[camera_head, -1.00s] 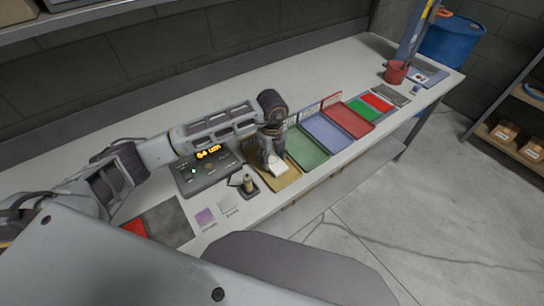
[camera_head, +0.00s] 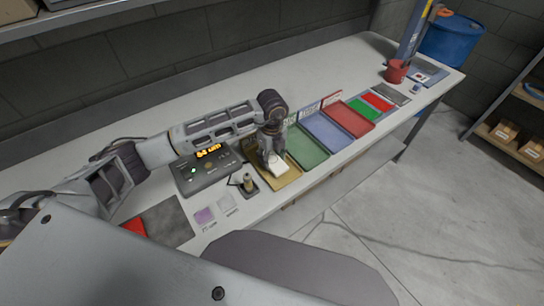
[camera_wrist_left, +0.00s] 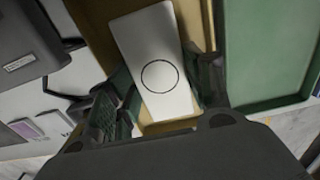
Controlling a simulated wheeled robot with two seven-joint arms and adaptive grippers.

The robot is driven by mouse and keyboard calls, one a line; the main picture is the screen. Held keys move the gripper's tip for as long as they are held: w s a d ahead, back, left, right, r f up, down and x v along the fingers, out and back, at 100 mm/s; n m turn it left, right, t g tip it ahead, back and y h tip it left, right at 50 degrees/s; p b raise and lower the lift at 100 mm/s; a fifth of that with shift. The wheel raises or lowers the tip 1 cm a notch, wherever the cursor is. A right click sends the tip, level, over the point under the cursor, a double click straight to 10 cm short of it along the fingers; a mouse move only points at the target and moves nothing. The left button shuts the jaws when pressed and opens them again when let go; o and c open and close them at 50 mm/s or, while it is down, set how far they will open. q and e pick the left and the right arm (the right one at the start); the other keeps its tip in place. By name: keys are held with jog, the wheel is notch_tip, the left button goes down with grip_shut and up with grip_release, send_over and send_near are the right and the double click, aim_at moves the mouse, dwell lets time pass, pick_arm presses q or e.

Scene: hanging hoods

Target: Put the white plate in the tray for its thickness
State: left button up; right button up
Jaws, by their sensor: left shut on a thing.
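The white plate (camera_head: 278,171) is in my left gripper (camera_head: 271,158), over the yellow tray (camera_head: 291,178) on the bench. In the left wrist view the plate (camera_wrist_left: 147,38) is a pale rectangle with a thin dark circle on its face. The two fingers of my left gripper (camera_wrist_left: 160,92) are shut on its sides. The yellow tray (camera_wrist_left: 204,22) shows behind it; I cannot tell whether the plate touches the tray floor. The gauge (camera_head: 205,170) beside it has an orange display that seems to read 84 um. My right gripper is not in view.
Green (camera_head: 306,147), blue (camera_head: 327,131) and red (camera_head: 350,119) trays stand in a row right of the yellow one. A small probe stand (camera_head: 249,186) is close left of the gripper. A red cup (camera_head: 396,71) stands at the far right end.

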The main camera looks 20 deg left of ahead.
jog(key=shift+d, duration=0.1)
pick_arm(q)
jog(key=shift+f, duration=0.3)
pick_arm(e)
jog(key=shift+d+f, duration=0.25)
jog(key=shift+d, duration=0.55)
pick_arm(q)
jog(key=shift+f, duration=0.1)
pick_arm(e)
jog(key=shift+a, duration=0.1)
pick_arm(q)
jog(key=o, duration=1.2)
notch_tip(320, 180, up, 12)
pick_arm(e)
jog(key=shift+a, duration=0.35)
